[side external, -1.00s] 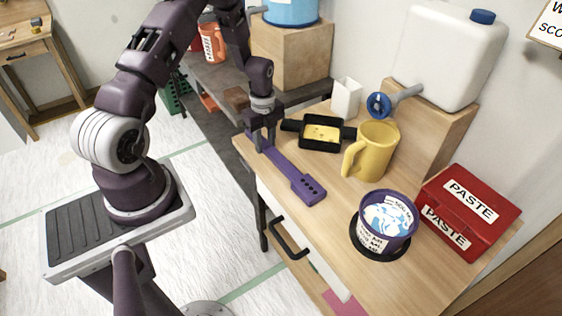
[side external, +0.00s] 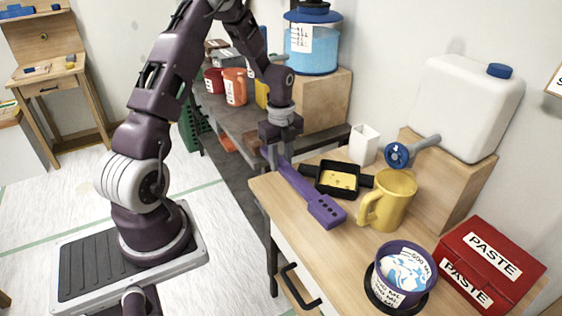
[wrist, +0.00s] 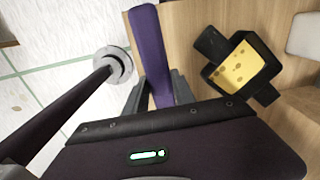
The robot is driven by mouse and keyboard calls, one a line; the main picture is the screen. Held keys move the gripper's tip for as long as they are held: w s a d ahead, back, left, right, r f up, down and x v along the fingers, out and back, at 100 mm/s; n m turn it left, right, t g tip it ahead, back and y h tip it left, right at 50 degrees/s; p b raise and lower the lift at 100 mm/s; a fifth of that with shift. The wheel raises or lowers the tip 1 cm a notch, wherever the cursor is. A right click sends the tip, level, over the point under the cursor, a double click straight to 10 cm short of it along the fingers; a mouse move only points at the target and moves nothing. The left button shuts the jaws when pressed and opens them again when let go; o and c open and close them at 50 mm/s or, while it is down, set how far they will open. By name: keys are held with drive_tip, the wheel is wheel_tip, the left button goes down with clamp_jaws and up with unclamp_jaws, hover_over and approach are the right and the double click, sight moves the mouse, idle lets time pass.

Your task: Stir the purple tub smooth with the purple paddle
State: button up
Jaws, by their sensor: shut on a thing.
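The purple paddle (side external: 325,209) has a long handle and a wider end with several dark holes. My gripper (side external: 279,161) is shut on its handle, near the end away from the holes. The paddle slants toward the lower right over the bench's near-left part and seems slightly raised. In the wrist view, the purple handle (wrist: 150,50) runs between the fingers (wrist: 160,92). The purple tub (side external: 403,270) stands on a black round base (side external: 378,296) at the lower right, apart from the paddle. It is open, with streaky white and blue contents and a white label.
A black tray with yellow contents (side external: 317,171), also in the wrist view (wrist: 258,45), is beside the paddle.

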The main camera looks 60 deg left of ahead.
drive_tip(key=shift+w+d+r, duration=0.15)
drive_tip(key=shift+w, duration=0.1)
clamp_jaws()
drive_tip(key=w+d+r+m+t, duration=0.3)
drive_tip(key=w+d+r+m, duration=0.1)
drive_tip(key=d+r, duration=0.3)
drive_tip(key=w+d+r+m+t+y, duration=0.1)
drive_tip(key=w+d+r+m+t, duration=0.2)
drive_tip(key=w+d+r+m, duration=0.2)
drive_tip(key=w+d+r+m+t, duration=0.3)
drive_tip(key=w+d+r+m, duration=0.1)
drive_tip(key=d+r, duration=0.7)
drive_tip(key=shift+w+d+r+m+y, duration=0.15)
drive_tip(key=shift+w+d+m+y, duration=0.25)
drive_tip(key=shift+m, duration=0.5)
drive_tip(key=d+r+m+t+h, duration=0.2)
drive_tip(key=d+m+t+h, duration=0.3)
drive_tip(key=d, duration=0.9)
wheel_tip(320, 180, down, 13)
drive_tip(key=d+m+g+h, duration=0.1)
drive_tip(key=shift+f+h, duration=0.15)
drive_tip(key=shift+h, duration=0.15)
drive_tip(key=shift+s, duration=0.15)
